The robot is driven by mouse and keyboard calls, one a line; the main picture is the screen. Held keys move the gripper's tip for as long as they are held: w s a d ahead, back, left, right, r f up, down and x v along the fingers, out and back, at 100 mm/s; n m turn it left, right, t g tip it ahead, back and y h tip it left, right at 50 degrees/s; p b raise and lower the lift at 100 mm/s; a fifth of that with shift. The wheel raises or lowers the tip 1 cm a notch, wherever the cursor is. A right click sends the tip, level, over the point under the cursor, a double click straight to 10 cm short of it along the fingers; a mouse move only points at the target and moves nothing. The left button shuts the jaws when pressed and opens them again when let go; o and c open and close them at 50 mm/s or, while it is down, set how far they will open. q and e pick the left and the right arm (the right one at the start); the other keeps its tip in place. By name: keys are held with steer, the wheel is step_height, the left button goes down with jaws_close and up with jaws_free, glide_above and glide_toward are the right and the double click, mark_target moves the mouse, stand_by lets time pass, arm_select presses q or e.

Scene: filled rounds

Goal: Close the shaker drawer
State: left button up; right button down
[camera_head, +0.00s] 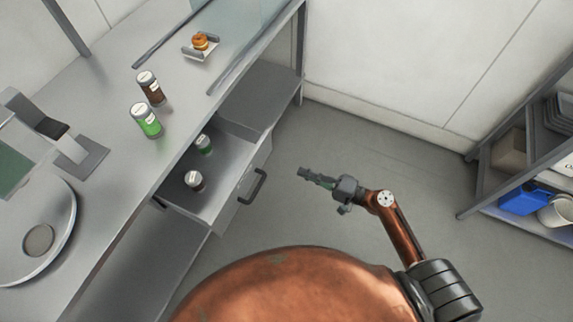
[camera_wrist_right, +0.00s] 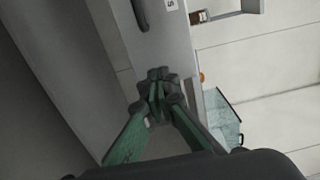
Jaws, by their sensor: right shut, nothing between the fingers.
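The shaker drawer (camera_head: 222,192) stands pulled out of the metal counter in the head view. Its dark bar handle (camera_head: 252,187) is on the front face. My right gripper (camera_head: 302,172) is to the right of the drawer front, apart from the handle, shut and empty. In the right wrist view its closed fingertips (camera_wrist_right: 157,76) show in front of a grey panel, with a dark handle (camera_wrist_right: 140,14) above them. My left gripper is not in view.
On the counter (camera_head: 110,105) stand a brown shaker (camera_head: 151,88) and a green shaker (camera_head: 146,120). A small tray with an orange-brown item (camera_head: 200,42) lies farther back. A shelf unit with a blue bin (camera_head: 524,199) stands at the right. The floor between is clear.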

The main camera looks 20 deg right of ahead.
mark_target(262, 156)
steer(key=p+x, duration=0.1)
steer(key=x, duration=1.1)
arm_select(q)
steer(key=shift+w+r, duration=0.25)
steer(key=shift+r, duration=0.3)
arm_select(e)
steer(key=shift+w+a+f, duration=0.1)
steer(key=shift+w+a, duration=0.35)
